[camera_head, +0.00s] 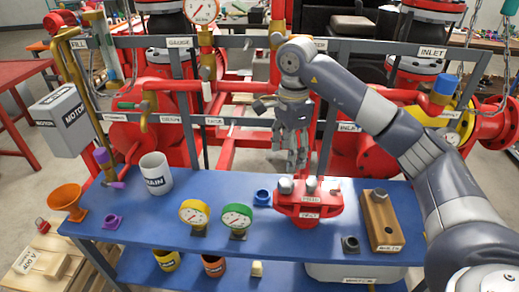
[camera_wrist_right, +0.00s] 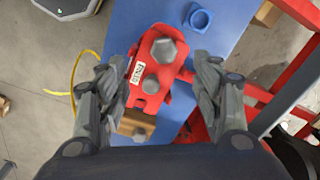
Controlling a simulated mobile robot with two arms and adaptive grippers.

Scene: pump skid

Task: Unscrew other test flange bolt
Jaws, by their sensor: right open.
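The red test flange (camera_head: 308,211) stands on the blue table below my right gripper (camera_head: 297,170). Grey bolt heads show on its top in the head view. In the right wrist view the flange (camera_wrist_right: 140,97) lies between my open right fingers (camera_wrist_right: 160,65). A large hex bolt head (camera_wrist_right: 163,50) and a smaller-looking one (camera_wrist_right: 150,83) sit on it. The fingers are apart on either side, and no bolt is held. A wooden block (camera_head: 382,225) with a bolt (camera_head: 380,195) on top stands to the right. My left gripper is not in view.
A blue ring-shaped part (camera_head: 262,198), a green gauge (camera_head: 237,218), a yellow gauge (camera_head: 194,214) and a white drain cup (camera_head: 155,173) stand left of the flange. A dark nut-like part (camera_head: 350,243) lies near the front edge. Red pipes and a grey frame rise behind the table.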

